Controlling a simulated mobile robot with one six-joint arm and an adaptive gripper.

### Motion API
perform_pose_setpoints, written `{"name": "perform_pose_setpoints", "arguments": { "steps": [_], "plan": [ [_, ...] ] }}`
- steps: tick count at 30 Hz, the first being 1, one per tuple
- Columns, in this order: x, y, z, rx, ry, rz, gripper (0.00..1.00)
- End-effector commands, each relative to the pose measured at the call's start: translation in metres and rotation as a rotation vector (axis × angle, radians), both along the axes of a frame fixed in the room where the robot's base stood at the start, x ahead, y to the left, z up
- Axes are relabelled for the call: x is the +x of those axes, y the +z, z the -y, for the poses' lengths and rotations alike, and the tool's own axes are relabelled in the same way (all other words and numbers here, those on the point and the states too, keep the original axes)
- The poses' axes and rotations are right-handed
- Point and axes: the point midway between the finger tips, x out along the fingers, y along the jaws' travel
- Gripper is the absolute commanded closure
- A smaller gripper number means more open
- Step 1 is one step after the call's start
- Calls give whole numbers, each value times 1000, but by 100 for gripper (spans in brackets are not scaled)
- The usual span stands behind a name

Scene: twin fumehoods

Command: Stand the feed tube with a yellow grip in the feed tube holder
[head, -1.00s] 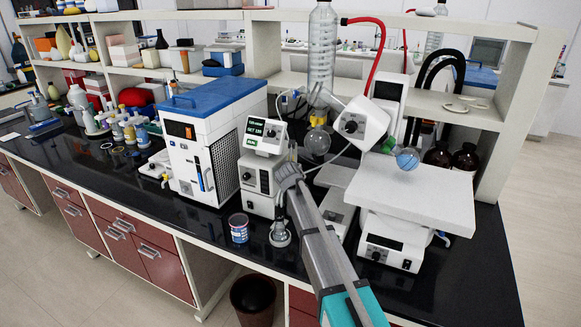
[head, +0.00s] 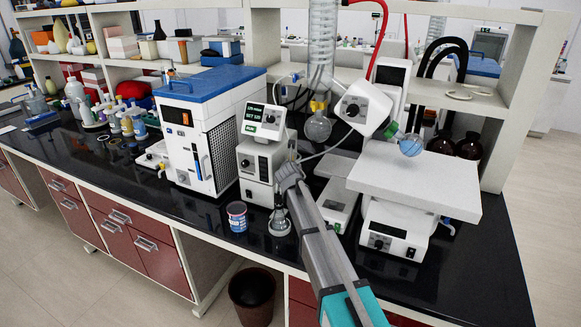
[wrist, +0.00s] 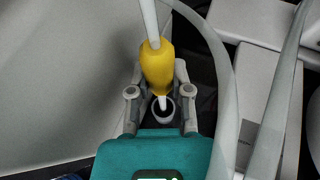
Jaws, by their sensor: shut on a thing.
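The feed tube's yellow grip (wrist: 157,66) is between the fingers of my gripper (wrist: 160,80) in the wrist view. The gripper is shut on it. The pale tube runs up out of the grip, and its short white tip points down. A white ring with a dark opening, which looks like the feed tube holder (wrist: 170,119), is just below. The tip overlaps the opening in the picture; I cannot tell whether it is inside. In the head view my gripper (head: 289,172) is beside the white pump-like unit (head: 258,160); the yellow grip and holder cannot be made out there.
A small flask (head: 280,222) and a blue-and-white can (head: 237,215) stand near the bench's front edge. A blue-topped white box (head: 208,125) stands left. A white-topped unit (head: 418,180) and glassware stand right. In the wrist view, clear tubing (wrist: 225,85) curves close on the right.

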Motion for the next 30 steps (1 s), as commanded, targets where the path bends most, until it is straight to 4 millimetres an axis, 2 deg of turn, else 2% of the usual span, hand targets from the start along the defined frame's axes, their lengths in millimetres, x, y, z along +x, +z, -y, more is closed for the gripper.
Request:
{"name": "perform_pose_setpoints", "arguments": {
  "steps": [7,22,23,29,30],
  "plan": [
    [0,-13,0,0,0,0,100],
    [0,-15,-1,0,1,0,100],
    [0,-15,-1,0,1,0,72],
    [0,-15,-1,0,1,0,35],
    [0,-15,-1,0,1,0,34]
  ]
}}
